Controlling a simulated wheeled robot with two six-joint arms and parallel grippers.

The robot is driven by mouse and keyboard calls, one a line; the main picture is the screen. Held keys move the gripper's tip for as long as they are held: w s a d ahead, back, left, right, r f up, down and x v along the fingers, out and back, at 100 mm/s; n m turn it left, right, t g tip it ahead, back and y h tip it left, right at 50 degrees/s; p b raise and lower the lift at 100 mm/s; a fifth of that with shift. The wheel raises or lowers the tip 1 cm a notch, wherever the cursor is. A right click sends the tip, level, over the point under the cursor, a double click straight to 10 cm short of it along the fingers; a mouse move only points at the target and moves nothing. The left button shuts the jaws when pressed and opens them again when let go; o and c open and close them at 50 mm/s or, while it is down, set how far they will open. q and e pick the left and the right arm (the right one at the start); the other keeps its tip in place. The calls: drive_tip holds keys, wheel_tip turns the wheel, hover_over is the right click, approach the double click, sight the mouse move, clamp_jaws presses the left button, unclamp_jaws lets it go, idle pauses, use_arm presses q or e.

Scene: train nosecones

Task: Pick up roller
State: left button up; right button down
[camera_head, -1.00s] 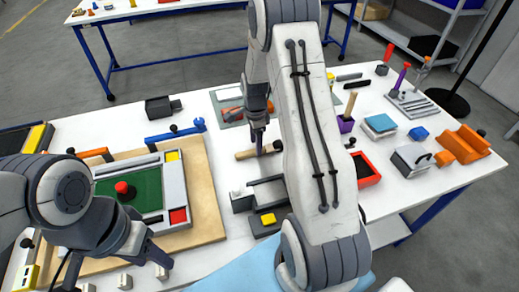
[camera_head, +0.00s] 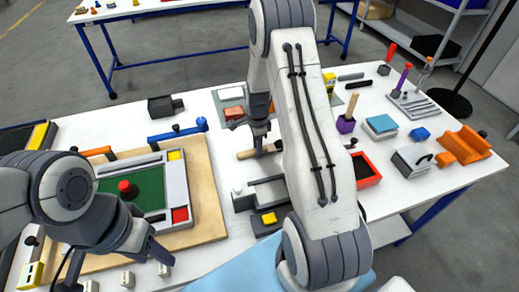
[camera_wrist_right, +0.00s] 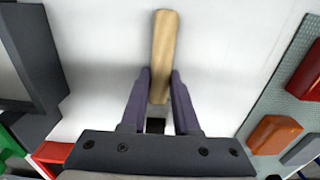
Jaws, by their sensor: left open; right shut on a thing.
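A light wooden cylinder, which I take for the roller (camera_head: 244,155), lies on the white table in the middle of the head view. My right gripper (camera_head: 259,150) is down at it, shut on it. In the right wrist view the roller (camera_wrist_right: 164,45) runs between the two purple fingers of the right gripper (camera_wrist_right: 160,76), with one end sticking out past the tips. My left gripper (camera_head: 116,273) is open and empty at the lower left, over the near part of the table. My right arm hides part of the table.
A grey fixture with a yellow block (camera_head: 268,219) stands just in front of the roller. A wooden board with a green panel (camera_head: 140,190) lies left. A red tray (camera_head: 367,172) and a purple cup (camera_head: 345,125) stand right. A blue-handled tool (camera_head: 178,131) lies behind the board.

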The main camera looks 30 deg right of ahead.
drive_tip(key=shift+r, duration=0.15)
drive_tip(key=shift+r, duration=0.25)
drive_tip(key=r, duration=0.1)
drive_tip(key=r+b, duration=0.1)
drive_tip(key=r, duration=0.1)
drive_tip(key=shift+s+d+r, duration=0.15)
drive_tip(key=shift+s+r, duration=0.2)
drive_tip(key=s+d+r+b, duration=0.2)
drive_tip(key=s+r, duration=0.4)
drive_tip(key=s, duration=0.4)
drive_tip(key=shift+s+d+r, duration=0.25)
drive_tip(key=shift+s+d, duration=0.05)
drive_tip(key=shift+d, duration=0.15)
drive_tip(key=c, duration=1.4)
unclamp_jaws()
clamp_jaws()
